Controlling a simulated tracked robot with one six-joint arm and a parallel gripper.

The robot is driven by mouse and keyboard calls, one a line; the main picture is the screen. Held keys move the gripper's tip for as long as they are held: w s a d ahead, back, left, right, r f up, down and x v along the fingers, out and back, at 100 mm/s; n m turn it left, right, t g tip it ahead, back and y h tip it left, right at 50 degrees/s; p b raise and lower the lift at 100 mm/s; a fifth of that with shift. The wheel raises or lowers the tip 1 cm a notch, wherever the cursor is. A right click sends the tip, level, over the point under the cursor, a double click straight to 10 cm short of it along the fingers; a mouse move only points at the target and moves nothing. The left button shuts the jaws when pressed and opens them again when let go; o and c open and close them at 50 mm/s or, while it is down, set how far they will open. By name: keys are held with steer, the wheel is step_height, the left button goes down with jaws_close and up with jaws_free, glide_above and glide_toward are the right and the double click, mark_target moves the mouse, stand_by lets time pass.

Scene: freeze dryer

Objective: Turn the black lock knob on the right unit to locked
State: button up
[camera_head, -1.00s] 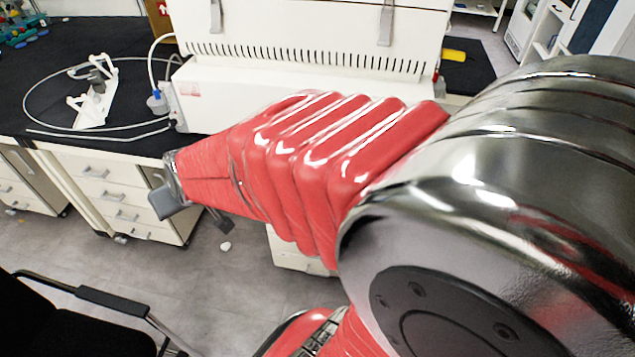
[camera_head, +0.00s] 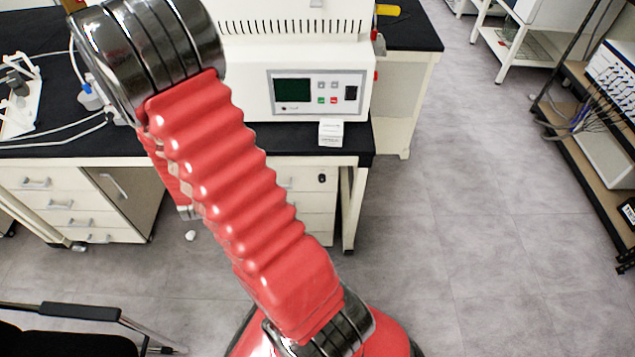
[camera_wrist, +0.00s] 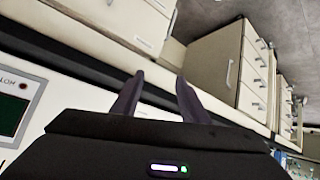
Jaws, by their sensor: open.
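A small black knob (camera_head: 321,178) shows on the upper front of the right drawer unit (camera_head: 312,203), under the bench in the head view. It is too small there to tell which way it is turned. My arm covers the left part of this unit. My gripper is mostly hidden behind my arm in the head view. In the wrist view my gripper (camera_wrist: 158,98) has its two dark fingers apart, with nothing between them. The fingers point toward pale cabinet fronts. I cannot make out the knob in the wrist view.
A freeze dryer with a control panel (camera_head: 318,93) stands on the black bench. A small white box (camera_head: 331,132) sits near the bench's front edge. A chair (camera_head: 80,325) is at lower left. Floor is clear to the right, up to a shelf rack (camera_head: 590,150).

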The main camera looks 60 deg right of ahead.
steer(key=s+d+f+g+h, duration=0.1)
steer(key=s+d+f+h, duration=0.1)
steer(key=s+d+f, duration=0.25)
steer(key=n+g+h, duration=0.1)
steer(key=g+h, duration=0.3)
steer(key=h, duration=0.3)
glide_toward(321, 181)
steer(key=w+v, duration=0.1)
steer(key=v, duration=0.4)
steer(key=shift+s+a+r, duration=0.2)
steer(key=shift+s, duration=0.25)
steer(key=x, duration=1.3)
steer(key=shift+d+f, duration=0.25)
steer(key=shift+d, duration=0.1)
steer(key=shift+c, duration=0.5)
jaws_close()
